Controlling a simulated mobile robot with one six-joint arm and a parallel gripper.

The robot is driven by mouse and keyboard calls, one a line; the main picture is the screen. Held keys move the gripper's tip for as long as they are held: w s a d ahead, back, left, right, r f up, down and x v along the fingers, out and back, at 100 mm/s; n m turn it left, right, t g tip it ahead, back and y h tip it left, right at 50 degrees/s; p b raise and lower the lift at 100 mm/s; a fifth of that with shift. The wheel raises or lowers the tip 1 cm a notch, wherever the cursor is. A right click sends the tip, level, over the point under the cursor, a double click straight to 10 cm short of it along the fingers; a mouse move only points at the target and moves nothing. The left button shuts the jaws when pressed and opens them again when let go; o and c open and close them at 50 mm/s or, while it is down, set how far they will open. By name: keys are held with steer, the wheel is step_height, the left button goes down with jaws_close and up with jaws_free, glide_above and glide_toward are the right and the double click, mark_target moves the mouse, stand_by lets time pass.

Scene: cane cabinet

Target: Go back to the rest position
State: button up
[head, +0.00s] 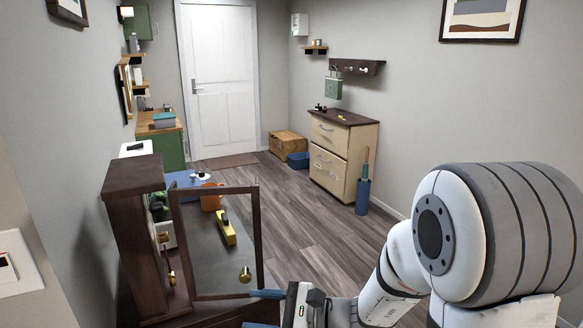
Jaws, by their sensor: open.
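My gripper (262,309) is at the bottom middle of the head view, pointing left. Its two blue fingers are apart, with nothing visible between them; the lower one is partly cut off by the frame edge. A dark brown cabinet (134,238) stands at the left. Its framed door (258,235) stands open, with a see-through panel and a brass knob (245,274) low on the right. The upper finger is close to the door's bottom edge; I cannot tell whether they touch. My arm reaches in from the lower right.
Through and behind the door show a yellow object (227,228) and an orange one (211,199). A drawer unit (340,157) stands at the right, with a blue holder (362,196) beside it. A wooden box (287,145) lies farther back. The middle floor (305,205) is clear.

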steer(key=s+d+r+n+g+h+p, duration=0.1)
steer(key=s+d+n+g+h+p, duration=0.1)
steer(key=s+d+n+g+h, duration=0.65)
steer(key=s+d+r+n+t+h, duration=0.1)
steer(key=d+r+n+t+h, duration=0.1)
steer(key=d, duration=0.4)
steer(key=s+d+r+n+t+h+p, duration=0.1)
steer(key=s+d+r+n+t+h, duration=0.1)
steer(key=d+n+t+h, duration=0.3)
steer(key=shift+d, duration=0.95)
steer(key=shift+c, duration=0.5)
steer(key=shift+c, duration=0.6)
steer(key=shift+a, duration=0.1)
steer(key=shift+c, duration=0.2)
